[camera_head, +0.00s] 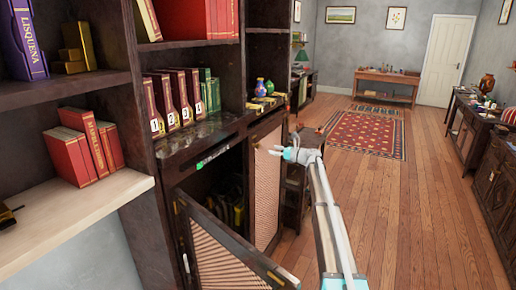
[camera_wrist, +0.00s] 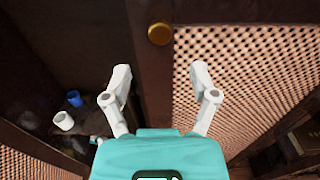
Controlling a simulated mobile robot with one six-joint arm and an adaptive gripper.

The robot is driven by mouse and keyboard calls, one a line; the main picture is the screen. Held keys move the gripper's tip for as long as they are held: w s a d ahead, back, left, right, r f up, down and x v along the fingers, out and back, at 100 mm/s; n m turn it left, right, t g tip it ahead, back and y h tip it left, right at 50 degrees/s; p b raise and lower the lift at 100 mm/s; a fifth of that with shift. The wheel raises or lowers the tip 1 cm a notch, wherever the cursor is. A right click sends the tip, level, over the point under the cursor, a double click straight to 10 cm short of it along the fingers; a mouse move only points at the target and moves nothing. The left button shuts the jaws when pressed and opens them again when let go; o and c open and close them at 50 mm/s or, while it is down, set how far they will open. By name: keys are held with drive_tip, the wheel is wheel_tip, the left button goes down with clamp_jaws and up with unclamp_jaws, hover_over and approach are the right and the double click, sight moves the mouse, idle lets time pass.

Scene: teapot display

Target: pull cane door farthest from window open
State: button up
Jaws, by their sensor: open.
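The cabinet has two cane doors. The near cane door (camera_head: 215,262) stands swung open, with the dark inside of the cabinet showing behind it. The far cane door (camera_head: 266,190) looks closed in the cabinet front; its woven panel fills the right of the wrist view (camera_wrist: 245,75). A round brass knob (camera_wrist: 160,34) sits on this door's dark frame. My gripper (camera_head: 286,151) is in front of the far door, open and empty. In the wrist view its two fingers (camera_wrist: 160,78) are spread, with the knob beyond them, apart from it. No window is in view.
A blue cup (camera_wrist: 74,98) and a white cup (camera_wrist: 63,121) show inside the open compartment. Red books (camera_head: 172,100) and small vases (camera_head: 265,88) stand on the shelves above. A dark wooden stool (camera_head: 300,185) stands beyond the cabinet. The wooden floor (camera_head: 420,220) to the right is clear.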

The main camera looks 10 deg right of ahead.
sight(259, 146)
drive_tip(key=x, duration=0.8)
drive_tip(key=shift+w+a, duration=0.2)
clamp_jaws()
